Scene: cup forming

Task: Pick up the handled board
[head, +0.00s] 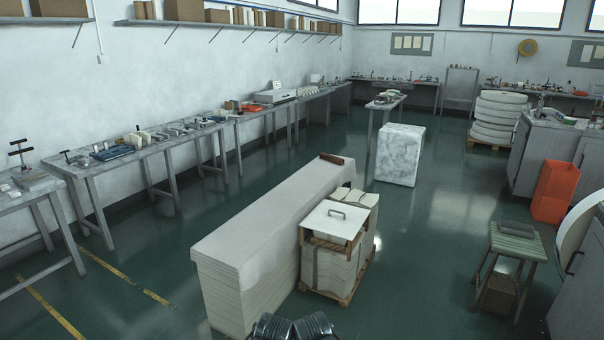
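The handled board (331,228) is a flat, light square board with a dark grey bar handle (337,213) on its top face. It lies flat on top of a strapped stack of pale sheets (336,268) on a wooden pallet, right of the long covered stack. Nothing is touching the handle. Only two dark, ribbed parts of my own arms show at the bottom edge, below and left of the board and apart from it. No gripper fingers show in the head view.
A long stack under a pale cover (265,225) stands directly left of the pallet, with a brown block (332,158) at its far end. A marble-patterned block (400,155) stands behind. A green stool (515,243) is at right. Green floor between pallet and stool is open.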

